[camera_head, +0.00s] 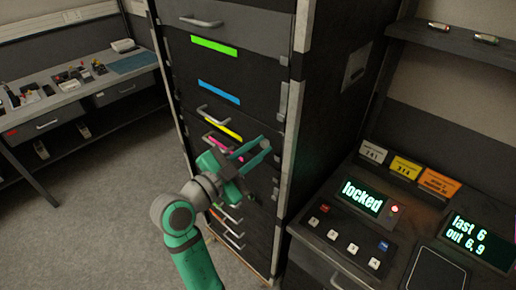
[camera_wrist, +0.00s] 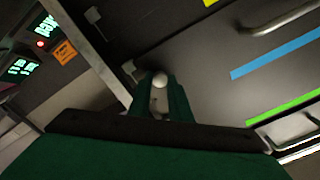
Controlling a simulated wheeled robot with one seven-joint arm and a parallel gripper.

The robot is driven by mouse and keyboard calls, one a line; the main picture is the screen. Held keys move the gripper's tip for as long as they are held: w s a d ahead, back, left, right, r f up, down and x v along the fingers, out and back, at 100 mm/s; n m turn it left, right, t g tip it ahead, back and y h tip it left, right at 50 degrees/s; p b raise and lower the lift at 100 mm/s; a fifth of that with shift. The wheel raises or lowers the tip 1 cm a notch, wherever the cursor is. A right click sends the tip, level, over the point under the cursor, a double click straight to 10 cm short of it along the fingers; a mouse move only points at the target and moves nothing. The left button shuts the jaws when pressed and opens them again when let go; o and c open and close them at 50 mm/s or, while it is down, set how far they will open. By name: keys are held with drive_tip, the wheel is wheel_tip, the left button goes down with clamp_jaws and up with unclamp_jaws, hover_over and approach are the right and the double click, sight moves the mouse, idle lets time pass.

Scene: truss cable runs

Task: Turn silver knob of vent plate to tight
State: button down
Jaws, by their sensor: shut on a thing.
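A small round silver knob (camera_wrist: 160,80) shows in the wrist view between my fingertips, against the dark front of the drawer cabinet. My gripper (camera_wrist: 159,92) is shut on it, one green finger on each side. In the head view my gripper (camera_head: 264,147) reaches the cabinet front near its right edge, at about the height of the yellow and pink strips. The knob is hidden there. No vent plate can be made out clearly, and I cannot tell which way the knob is turned.
The tall dark cabinet (camera_head: 235,75) has drawers with handles and coloured strips. A latch (camera_head: 283,103) sits by its right edge post. To the right is a console with a "locked" display (camera_head: 362,197). At the left stands a workbench (camera_head: 70,95); the floor between is clear.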

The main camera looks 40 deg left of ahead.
drive_tip(key=shift+m, duration=0.6)
drive_tip(key=c, duration=1.6)
unclamp_jaws()
drive_tip(key=shift+s, duration=0.1)
drive_tip(key=s, duration=1)
drive_tip(key=shift+s+a, duration=0.35)
drive_tip(key=shift+a, duration=0.05)
